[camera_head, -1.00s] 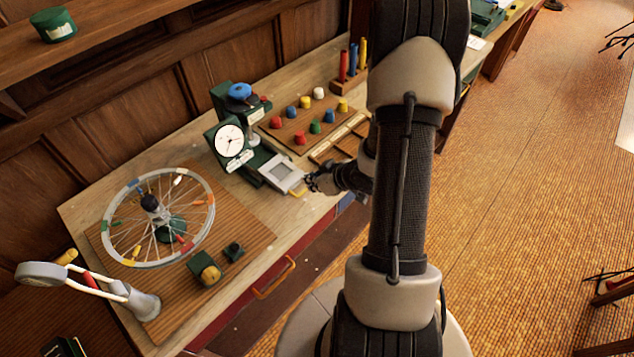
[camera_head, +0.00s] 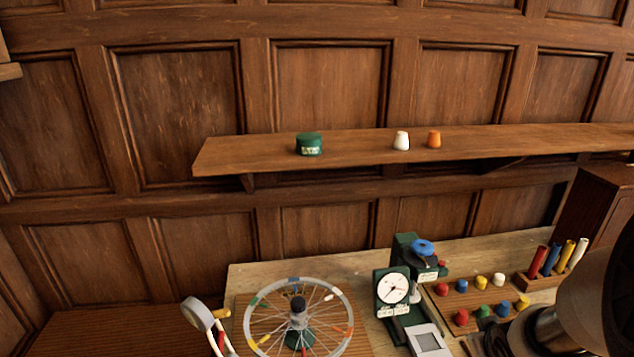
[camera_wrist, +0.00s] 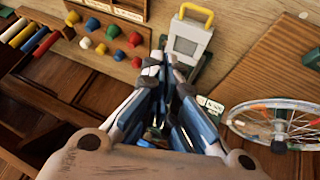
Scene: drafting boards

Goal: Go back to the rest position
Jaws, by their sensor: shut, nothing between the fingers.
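My gripper (camera_wrist: 164,62) is shut and empty in the wrist view, its fingertips together just below a grey device with a yellow handle (camera_wrist: 187,42). I cannot tell how far it is above the bench. In the head view my arm enters at the lower right, with the dark gripper parts (camera_head: 492,343) at the bottom edge, beside the grey device (camera_head: 428,341). The fingertips are not clear there.
The bench (camera_head: 250,279) holds a spoked wheel (camera_head: 298,318), a dial gauge (camera_head: 392,288), a board of coloured knobs (camera_head: 461,299) and a rack of coloured rods (camera_head: 553,262). A wall shelf (camera_head: 250,154) above carries a green tin (camera_head: 309,144) and two small cups.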

